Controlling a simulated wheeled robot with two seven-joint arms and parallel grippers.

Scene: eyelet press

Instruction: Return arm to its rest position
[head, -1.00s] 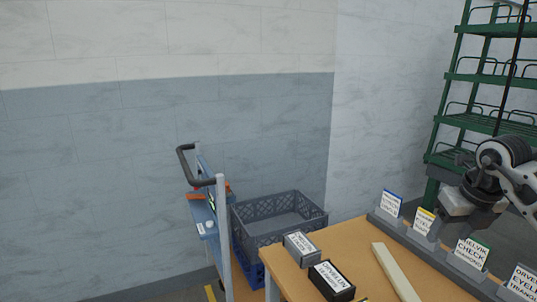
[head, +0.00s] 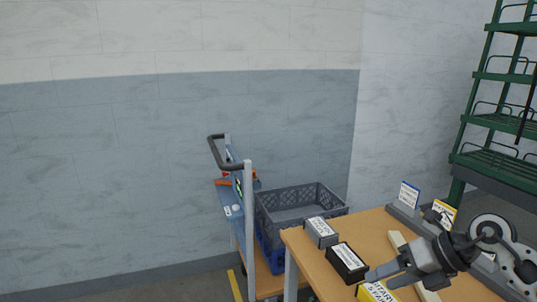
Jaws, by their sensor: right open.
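My right gripper (head: 380,279) is at the lower right of the head view, with its arm coming in from the right. Its jaws are open and point left over the wooden table (head: 374,222). The fingers show just above a yellow box (head: 377,292) in the picture; whether they touch it I cannot tell. I see nothing held between the fingers. My left gripper is out of view.
A black box (head: 347,262) and a grey box (head: 320,232) stand on the table near the gripper. A pale bar (head: 398,241) lies partly behind my arm. Label cards (head: 409,195) stand along the back edge. A blue cart (head: 232,205), grey crate (head: 300,203) and green rack (head: 490,119) stand beyond.

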